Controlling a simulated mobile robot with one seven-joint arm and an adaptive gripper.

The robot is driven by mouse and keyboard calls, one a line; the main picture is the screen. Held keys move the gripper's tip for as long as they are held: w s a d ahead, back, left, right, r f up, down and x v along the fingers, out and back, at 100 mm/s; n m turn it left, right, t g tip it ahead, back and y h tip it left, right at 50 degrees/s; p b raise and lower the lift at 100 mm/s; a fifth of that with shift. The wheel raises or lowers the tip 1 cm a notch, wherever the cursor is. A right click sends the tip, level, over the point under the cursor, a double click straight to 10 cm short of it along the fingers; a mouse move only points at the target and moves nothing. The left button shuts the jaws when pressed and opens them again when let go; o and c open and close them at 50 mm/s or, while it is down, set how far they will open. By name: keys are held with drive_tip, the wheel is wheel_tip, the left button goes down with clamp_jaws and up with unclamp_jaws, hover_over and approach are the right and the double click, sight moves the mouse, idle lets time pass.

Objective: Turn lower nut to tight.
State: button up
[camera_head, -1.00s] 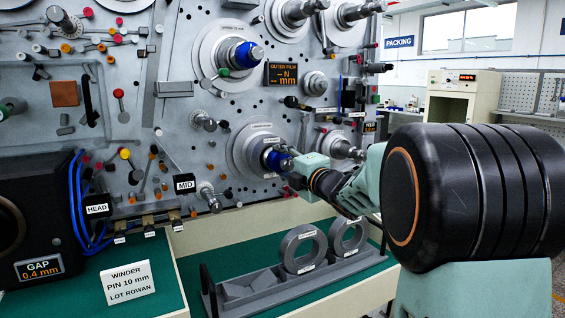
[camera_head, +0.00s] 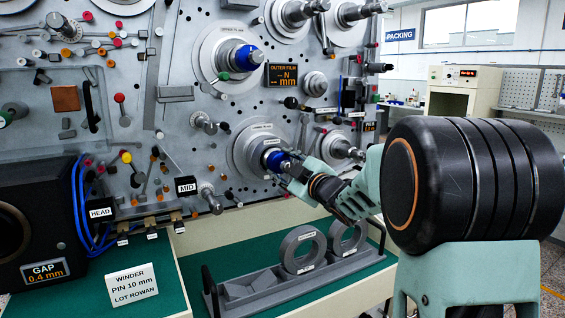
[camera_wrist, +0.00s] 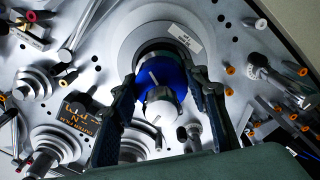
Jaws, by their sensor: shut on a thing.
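The lower nut (camera_head: 271,157) is a blue ring on the lower large spindle of the grey panel. It also shows in the wrist view (camera_wrist: 168,72), around a metal shaft with a pale rounded end. My gripper (camera_head: 285,165) is at this nut, coming from the right. In the wrist view its two dark fingers (camera_wrist: 165,84) stand on either side of the nut and are shut on it. The fingers hide part of the nut's sides. A similar blue nut (camera_head: 246,57) sits on the upper spindle, apart from my gripper.
The panel carries several rollers, pins and knobs close around the spindle. The MID label (camera_head: 186,185) and a roller (camera_head: 209,198) are at lower left. Below, a grey rack (camera_head: 262,290) holds two grey rings (camera_head: 303,249) on the green bench. A small display (camera_head: 281,75) sits above.

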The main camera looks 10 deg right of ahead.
drive_tip(key=shift+m, duration=0.5)
drive_tip(key=o, duration=1.2)
drive_tip(key=shift+c, duration=0.2)
drive_tip(key=v, duration=1.2)
